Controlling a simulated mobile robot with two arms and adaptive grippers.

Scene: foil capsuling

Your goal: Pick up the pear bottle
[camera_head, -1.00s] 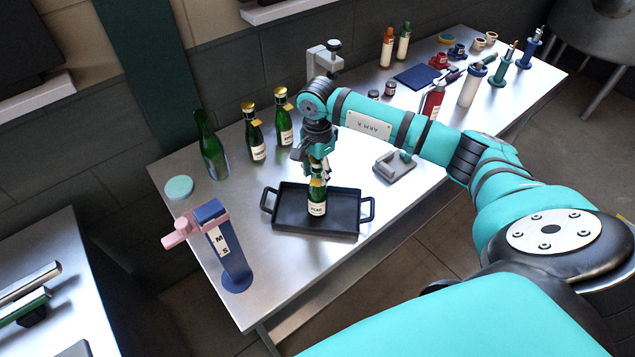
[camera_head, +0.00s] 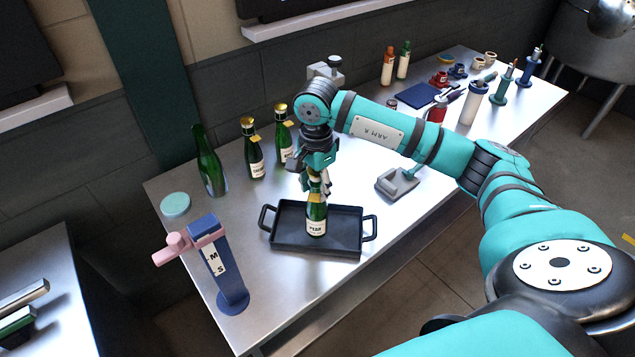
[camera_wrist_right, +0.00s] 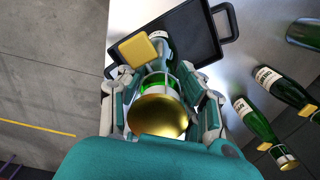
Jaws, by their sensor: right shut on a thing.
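The pear bottle (camera_head: 316,222) is green with a gold top and a white label reading PEAR. It is upright in the black tray (camera_head: 290,243); I cannot tell whether its base touches the tray floor. My right gripper (camera_head: 316,178) comes down from above and is shut on its neck. In the right wrist view the fingers (camera_wrist_right: 163,100) lie on both sides of the neck, below the gold cap (camera_wrist_right: 158,116), with a yellow tag (camera_wrist_right: 138,50) beside it. The fingers partly hide the neck. My left gripper is not in view.
Two similar bottles (camera_head: 252,150) (camera_head: 283,137) and a taller green bottle (camera_head: 208,165) stand behind the tray. A blue stand with a pink top (camera_head: 228,270) is at front left. A grey tool (camera_head: 397,182) lies right of the tray. Cups and other containers fill the far right.

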